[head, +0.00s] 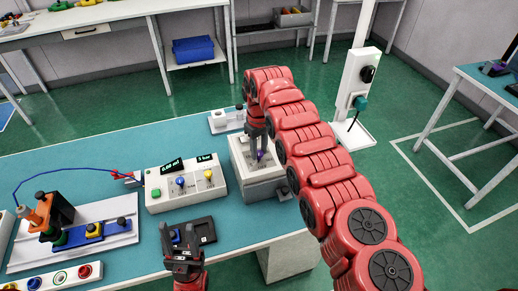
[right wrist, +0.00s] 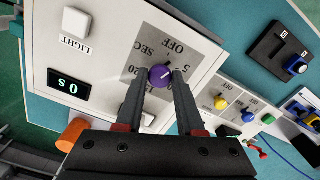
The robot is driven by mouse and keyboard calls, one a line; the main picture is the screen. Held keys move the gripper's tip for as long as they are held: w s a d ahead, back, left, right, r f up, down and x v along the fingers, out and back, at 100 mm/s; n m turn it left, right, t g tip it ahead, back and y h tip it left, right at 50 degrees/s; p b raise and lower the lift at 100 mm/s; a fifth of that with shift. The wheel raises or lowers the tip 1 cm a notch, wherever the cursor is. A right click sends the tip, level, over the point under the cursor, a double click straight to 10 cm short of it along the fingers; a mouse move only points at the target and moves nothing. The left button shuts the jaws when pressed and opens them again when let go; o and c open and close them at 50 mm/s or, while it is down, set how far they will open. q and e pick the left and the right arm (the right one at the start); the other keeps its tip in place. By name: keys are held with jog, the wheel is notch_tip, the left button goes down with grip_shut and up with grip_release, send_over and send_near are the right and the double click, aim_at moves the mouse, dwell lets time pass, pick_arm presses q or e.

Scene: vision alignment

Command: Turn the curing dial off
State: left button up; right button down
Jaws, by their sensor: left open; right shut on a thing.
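The curing dial is a small purple knob (right wrist: 161,76) on a grey printed scale, on top of a white and grey box (head: 262,183). In the right wrist view the scale carries numbers, SEC and OFF, partly hidden by the fingers. A pale mark shows on the knob; which setting it points to is hard to tell. My right gripper (right wrist: 160,80) reaches down from above and is shut on the knob; it also shows in the head view (head: 258,150). My left gripper (head: 183,262) is open and empty, low in front of the table, near a black fixture.
The box has a LIGHT button (right wrist: 76,22) and a display (right wrist: 68,88) lit green. A white box (head: 184,184) with blue and yellow knobs stands left of it. The black fixture (head: 198,234) and a blue rail (head: 90,236) lie on the teal table (head: 130,145).

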jog(key=n+b, duration=0.1)
jog(key=b, duration=0.1)
jog(key=n+b, duration=0.1)
jog(key=b, duration=0.1)
jog(key=shift+w+f+n, duration=0.1)
jog(key=shift+f+n, duration=0.1)
jog(key=shift+n, duration=0.1)
jog(key=shift+r+n, duration=0.2)
jog(key=shift+n, duration=0.9)
jog(key=c, duration=0.5)
grip_release()
jog(key=shift+r, duration=0.1)
